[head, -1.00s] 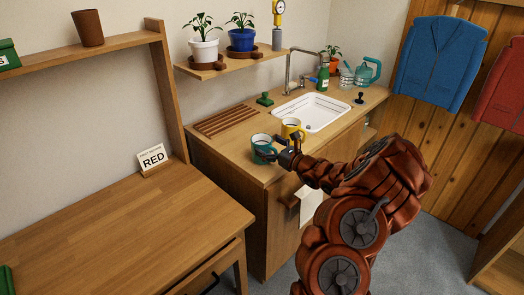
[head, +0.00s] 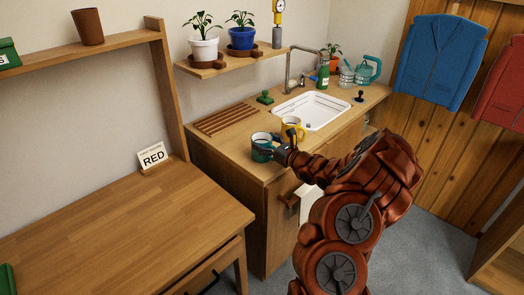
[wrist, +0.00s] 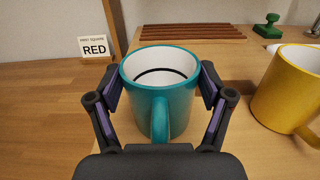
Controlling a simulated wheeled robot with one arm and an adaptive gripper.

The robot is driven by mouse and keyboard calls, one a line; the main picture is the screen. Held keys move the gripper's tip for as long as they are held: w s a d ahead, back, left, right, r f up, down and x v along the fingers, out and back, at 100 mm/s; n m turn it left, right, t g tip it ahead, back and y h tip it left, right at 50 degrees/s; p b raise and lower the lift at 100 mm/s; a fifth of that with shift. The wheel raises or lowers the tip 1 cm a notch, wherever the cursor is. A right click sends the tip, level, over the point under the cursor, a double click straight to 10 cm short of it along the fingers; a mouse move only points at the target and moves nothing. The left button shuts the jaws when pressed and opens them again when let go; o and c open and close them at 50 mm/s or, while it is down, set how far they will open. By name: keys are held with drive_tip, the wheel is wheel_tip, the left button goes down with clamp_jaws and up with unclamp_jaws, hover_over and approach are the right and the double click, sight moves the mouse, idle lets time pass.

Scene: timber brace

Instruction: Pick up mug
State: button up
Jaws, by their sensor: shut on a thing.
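A teal mug (head: 263,146) with a white inside stands upright at the near left end of the wooden sink counter. In the wrist view the teal mug (wrist: 160,95) sits between my two fingers, with its handle facing me. My gripper (head: 277,147) is shut on the sides of this mug; in the wrist view my gripper (wrist: 160,88) has a pad against each side. A yellow mug (head: 292,131) stands just behind and to the right. It also shows at the right of the wrist view (wrist: 287,92), apart from my fingers.
A white sink (head: 312,110) and a slatted drainboard (head: 226,119) lie behind the mugs. A green stamp-like object (head: 265,98) stands near the sink. A wooden desk (head: 110,230) with a "RED" sign (head: 152,156) is at left, mostly clear.

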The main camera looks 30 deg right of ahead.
drive_tip(key=shift+c, duration=0.6)
drive_tip(key=shift+r, duration=0.15)
